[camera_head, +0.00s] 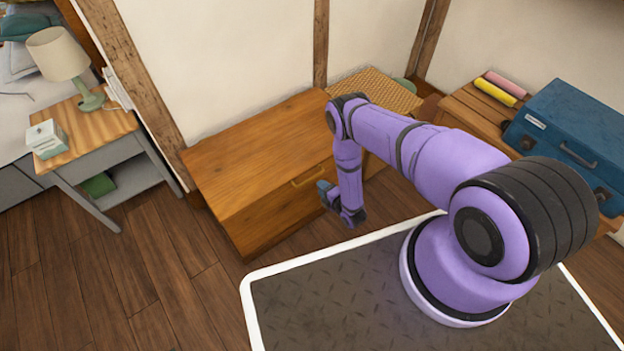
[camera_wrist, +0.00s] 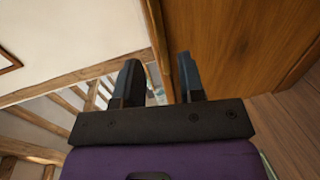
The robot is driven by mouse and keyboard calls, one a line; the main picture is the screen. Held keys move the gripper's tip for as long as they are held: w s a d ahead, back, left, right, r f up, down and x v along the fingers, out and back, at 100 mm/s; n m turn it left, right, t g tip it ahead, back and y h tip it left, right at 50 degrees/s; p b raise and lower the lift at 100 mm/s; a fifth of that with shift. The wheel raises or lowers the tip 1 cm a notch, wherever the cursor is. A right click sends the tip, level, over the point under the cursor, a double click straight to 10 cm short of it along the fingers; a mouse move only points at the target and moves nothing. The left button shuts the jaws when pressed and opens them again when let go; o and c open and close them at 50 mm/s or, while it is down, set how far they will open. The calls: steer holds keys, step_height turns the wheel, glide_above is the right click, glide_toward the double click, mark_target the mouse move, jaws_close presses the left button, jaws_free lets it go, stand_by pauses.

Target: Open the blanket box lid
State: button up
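The blanket box (camera_head: 270,222) is a long orange-brown wooden chest against the wall in the head view. Its lid (camera_head: 250,140) lies flat and looks shut, with a yellowish handle (camera_head: 310,176) along the front edge. My gripper (camera_head: 325,193) hangs low by the front of the box, near the handle and apart from it as far as I can see. In the wrist view my gripper (camera_wrist: 158,62) has its two dark fingers apart with nothing held between them. My arm hides the box's right end. A brown wooden panel (camera_wrist: 235,50) fills the right of the wrist view.
A small desk (camera_head: 95,120) with a lamp (camera_head: 60,55) stands left of the box. A woven-topped piece (camera_head: 375,88) is behind my arm. A blue case (camera_head: 570,125) sits on a wooden bench (camera_head: 470,108) at right. The floor (camera_head: 150,270) front left is clear.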

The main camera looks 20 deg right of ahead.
mark_target(311, 179)
steer(key=x, duration=0.7)
steer(key=shift+w+a, duration=0.15)
steer(key=shift+w, duration=0.15)
jaws_close()
